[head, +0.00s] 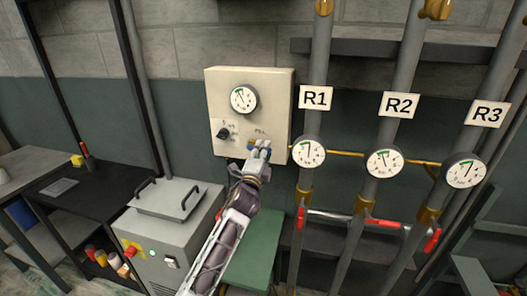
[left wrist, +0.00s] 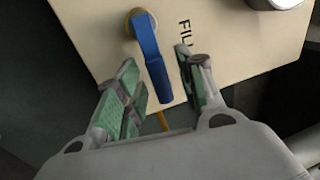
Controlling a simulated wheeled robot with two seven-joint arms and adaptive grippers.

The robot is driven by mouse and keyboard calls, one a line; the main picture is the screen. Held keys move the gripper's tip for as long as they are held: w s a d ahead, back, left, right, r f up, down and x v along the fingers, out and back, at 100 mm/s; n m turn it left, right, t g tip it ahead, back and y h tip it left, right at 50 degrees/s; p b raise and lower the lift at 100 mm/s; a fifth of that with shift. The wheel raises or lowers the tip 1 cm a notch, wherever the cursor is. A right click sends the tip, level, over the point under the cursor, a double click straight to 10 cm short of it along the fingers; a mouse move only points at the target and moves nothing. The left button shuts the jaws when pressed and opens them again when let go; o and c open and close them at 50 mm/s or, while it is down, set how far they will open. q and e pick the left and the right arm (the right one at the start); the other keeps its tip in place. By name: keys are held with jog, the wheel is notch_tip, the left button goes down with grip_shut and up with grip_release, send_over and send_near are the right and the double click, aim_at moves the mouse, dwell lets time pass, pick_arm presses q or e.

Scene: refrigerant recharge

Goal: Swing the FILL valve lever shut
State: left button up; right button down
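The FILL valve is on the beige panel box (head: 270,88) on the wall. Its blue lever (left wrist: 148,55) shows in the left wrist view, hanging from a brass-coloured pivot and slanting down to the right. A label (left wrist: 185,35) beside it is partly hidden and reads "FIL". My left gripper (left wrist: 160,93) is open, with one green-padded finger on each side of the lever's free end. I see gaps between lever and pads. In the head view my left gripper (head: 258,155) is at the panel's lower right and covers much of the valve. My right gripper is not in view.
The panel also carries a gauge (head: 243,99) and a black knob (head: 224,133). Pipes with gauges and red-ended handles (head: 384,223) stand to the right. A grey machine (head: 178,210) with black handles and a green table (head: 255,245) stand below.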

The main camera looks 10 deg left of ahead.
pick_arm(q)
jog(key=s+f, duration=0.2)
jog(key=s, duration=0.8)
jog(key=shift+s+a, duration=0.2)
jog(key=shift+s, duration=0.1)
dwell(0.4)
jog(key=shift+f, duration=0.1)
